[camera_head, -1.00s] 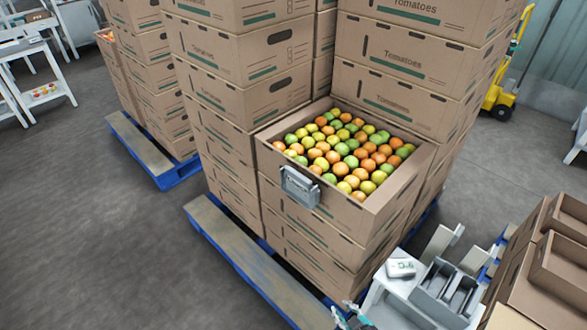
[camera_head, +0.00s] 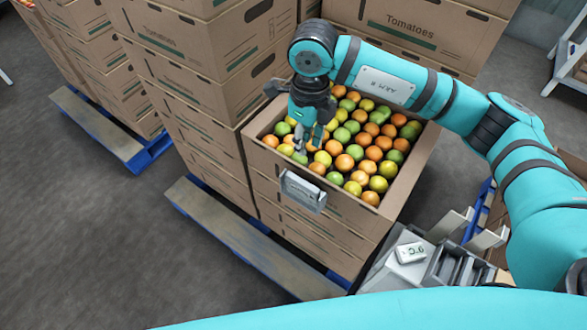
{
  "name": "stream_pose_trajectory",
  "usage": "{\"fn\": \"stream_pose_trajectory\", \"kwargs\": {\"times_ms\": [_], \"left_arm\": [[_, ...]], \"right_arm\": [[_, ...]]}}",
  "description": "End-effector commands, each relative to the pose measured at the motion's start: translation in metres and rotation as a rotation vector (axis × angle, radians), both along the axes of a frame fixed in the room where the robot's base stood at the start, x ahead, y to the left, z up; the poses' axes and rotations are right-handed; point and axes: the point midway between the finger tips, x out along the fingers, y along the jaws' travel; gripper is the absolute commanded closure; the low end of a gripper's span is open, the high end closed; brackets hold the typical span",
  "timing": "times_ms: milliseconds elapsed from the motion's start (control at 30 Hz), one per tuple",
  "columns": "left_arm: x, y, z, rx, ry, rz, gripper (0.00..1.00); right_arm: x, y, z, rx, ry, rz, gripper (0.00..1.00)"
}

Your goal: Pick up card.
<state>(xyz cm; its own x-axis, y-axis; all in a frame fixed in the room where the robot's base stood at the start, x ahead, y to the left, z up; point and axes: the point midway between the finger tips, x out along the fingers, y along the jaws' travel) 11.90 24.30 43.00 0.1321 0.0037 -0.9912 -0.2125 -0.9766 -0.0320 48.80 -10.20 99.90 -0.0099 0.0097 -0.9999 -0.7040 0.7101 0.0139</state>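A grey, partly see-through holder (camera_head: 303,191) hangs on the front wall of an open tomato carton (camera_head: 345,204). I cannot make out a separate card in it. My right gripper (camera_head: 307,152) points down over the front left of the tomatoes, just behind and above the holder. Its fingers look apart with nothing seen between them, and their tips are close to the fruit. I cannot tell whether they touch it. My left gripper is not in view.
Tall carton stacks (camera_head: 195,65) stand left of and behind the open carton. A blue-edged pallet (camera_head: 245,245) sticks out in front.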

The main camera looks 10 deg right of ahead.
Motion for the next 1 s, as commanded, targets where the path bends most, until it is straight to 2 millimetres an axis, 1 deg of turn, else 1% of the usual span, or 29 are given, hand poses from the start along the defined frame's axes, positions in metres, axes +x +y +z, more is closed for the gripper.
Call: {"fn": "stream_pose_trajectory", "kwargs": {"times_ms": [33,67,167,200,333,433,533,633,733,867,1000], "left_arm": [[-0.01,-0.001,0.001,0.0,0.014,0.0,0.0],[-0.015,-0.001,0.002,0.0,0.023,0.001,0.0],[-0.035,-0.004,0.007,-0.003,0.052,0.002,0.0],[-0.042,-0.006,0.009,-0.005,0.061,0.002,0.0],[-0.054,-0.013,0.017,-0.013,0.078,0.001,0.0],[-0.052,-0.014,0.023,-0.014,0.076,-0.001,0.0],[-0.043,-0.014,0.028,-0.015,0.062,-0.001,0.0],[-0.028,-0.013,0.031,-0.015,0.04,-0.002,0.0],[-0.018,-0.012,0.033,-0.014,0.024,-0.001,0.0],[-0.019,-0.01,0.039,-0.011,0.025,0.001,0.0],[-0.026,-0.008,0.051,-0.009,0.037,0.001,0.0]], "right_arm": [[0.0,-0.003,-0.002,-0.015,-0.003,0.001,0.77],[0.0,-0.003,-0.005,-0.018,-0.005,0.001,0.77],[-0.001,-0.003,-0.021,-0.018,-0.002,-0.001,0.77],[-0.001,-0.003,-0.03,-0.016,-0.001,-0.001,0.77],[-0.001,-0.002,-0.058,-0.014,0.0,-0.001,0.77],[-0.001,-0.002,-0.08,-0.013,-0.001,-0.001,0.77],[-0.001,-0.002,-0.099,-0.014,-0.001,0.0,0.77],[0.0,-0.002,-0.112,-0.011,-0.003,0.0,0.77],[0.0,-0.001,-0.118,-0.011,-0.006,0.001,0.77],[0.0,-0.001,-0.127,-0.011,-0.003,0.0,0.77],[0.002,0.002,-0.147,-0.012,-0.001,0.0,0.77]]}}
